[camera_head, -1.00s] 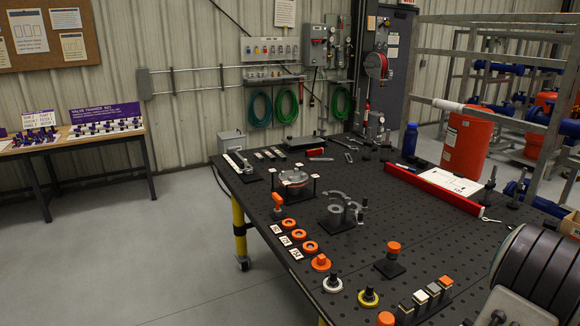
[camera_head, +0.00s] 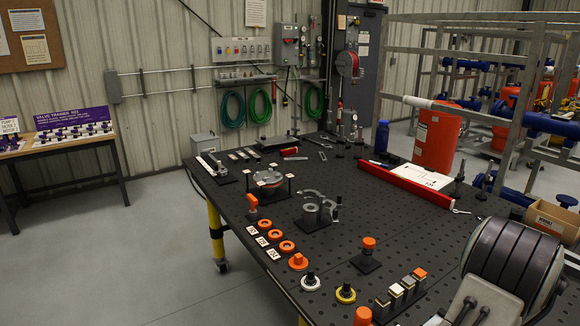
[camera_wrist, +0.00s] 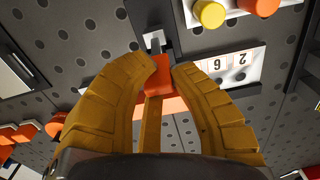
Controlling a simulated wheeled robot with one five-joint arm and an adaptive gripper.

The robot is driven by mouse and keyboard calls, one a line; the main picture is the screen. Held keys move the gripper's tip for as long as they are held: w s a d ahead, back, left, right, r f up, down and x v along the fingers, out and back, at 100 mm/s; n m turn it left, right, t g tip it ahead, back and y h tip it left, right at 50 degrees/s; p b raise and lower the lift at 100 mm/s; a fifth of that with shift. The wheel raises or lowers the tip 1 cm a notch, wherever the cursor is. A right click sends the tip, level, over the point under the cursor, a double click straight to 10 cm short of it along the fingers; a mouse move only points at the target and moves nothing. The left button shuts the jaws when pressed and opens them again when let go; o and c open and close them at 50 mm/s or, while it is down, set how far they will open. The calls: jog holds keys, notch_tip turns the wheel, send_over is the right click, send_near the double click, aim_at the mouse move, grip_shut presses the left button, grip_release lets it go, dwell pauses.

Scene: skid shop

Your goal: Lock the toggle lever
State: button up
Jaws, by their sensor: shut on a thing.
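In the wrist view my gripper (camera_wrist: 165,68) has its two yellow fingers closed on a small orange block (camera_wrist: 158,80). The block sits against a grey metal bracket (camera_wrist: 153,42) on the black perforated bench. It looks like the orange grip of the toggle lever, but the fingers hide its sides and I cannot tell the lever's angle. An orange bar shows behind the fingers. My gripper is not in the head view, where only part of my arm shows at lower right. I cannot pick out the lever there.
In the wrist view a white numbered card (camera_wrist: 222,66) and a yellow knob (camera_wrist: 209,13) lie close beside the right finger. In the head view the black bench (camera_head: 300,245) holds a grey clamp fixture (camera_head: 313,211), a red bar (camera_head: 405,187) and orange rings. Open floor lies left.

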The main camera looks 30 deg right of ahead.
jog(key=shift+s+d, duration=0.1)
jog(key=shift+d, duration=0.1)
dwell(0.3)
jog(key=shift+d+f, duration=0.15)
jog(key=shift+d, duration=0.1)
jog(key=o, duration=0.6)
jog(key=shift+s, duration=0.1)
jog(key=o, duration=0.6)
notch_tip(320, 180, up, 7)
jog(key=p, duration=0.5)
dwell(0.5)
